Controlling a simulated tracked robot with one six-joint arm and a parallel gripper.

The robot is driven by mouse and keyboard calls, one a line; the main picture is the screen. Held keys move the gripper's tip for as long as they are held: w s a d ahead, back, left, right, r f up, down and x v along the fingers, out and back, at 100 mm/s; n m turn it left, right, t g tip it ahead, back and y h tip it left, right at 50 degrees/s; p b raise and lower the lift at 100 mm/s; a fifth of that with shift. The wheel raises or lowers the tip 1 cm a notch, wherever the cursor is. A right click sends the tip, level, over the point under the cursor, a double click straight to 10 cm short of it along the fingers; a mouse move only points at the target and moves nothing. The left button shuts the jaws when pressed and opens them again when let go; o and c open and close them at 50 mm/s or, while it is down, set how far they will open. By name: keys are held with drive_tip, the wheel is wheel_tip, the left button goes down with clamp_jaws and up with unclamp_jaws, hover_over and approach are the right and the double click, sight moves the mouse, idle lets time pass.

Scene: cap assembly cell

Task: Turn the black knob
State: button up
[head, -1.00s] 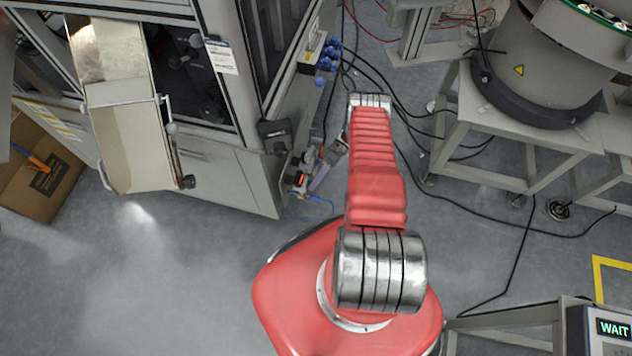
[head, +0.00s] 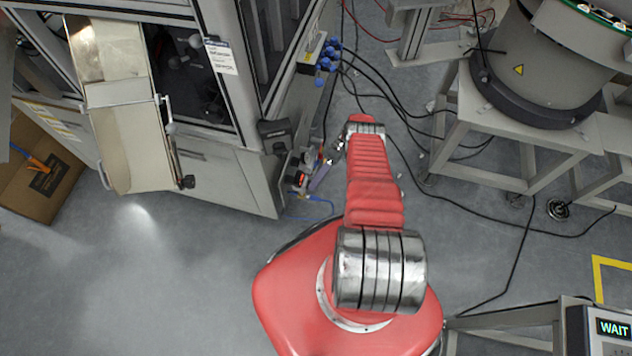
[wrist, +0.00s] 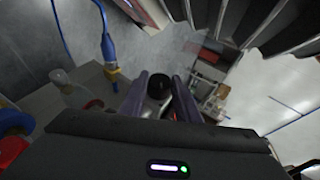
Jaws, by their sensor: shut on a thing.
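The black knob (wrist: 159,86) is round and dark in the wrist view. It sits between the two grey-purple fingers of my gripper (wrist: 160,92), which are shut on it from both sides. A small red part shows just below it by the right finger. In the head view my red arm reaches toward the lower right corner of the machine cabinet. The knob is too small to make out there.
The grey cabinet (head: 225,180) stands left of my arm, with an open tilted panel (head: 125,120). Blue connectors (head: 328,55) and black cables lie beyond the arm. A steel bench with a round feeder (head: 545,70) is at right. Floor at lower left is clear.

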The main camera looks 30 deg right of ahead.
drive_tip(key=shift+w+d, duration=0.15)
drive_tip(key=shift+w, duration=0.05)
drive_tip(key=o, duration=1)
drive_tip(key=shift+s, duration=0.1)
drive_tip(key=shift+o, duration=0.2)
drive_tip(key=shift+r, duration=0.1)
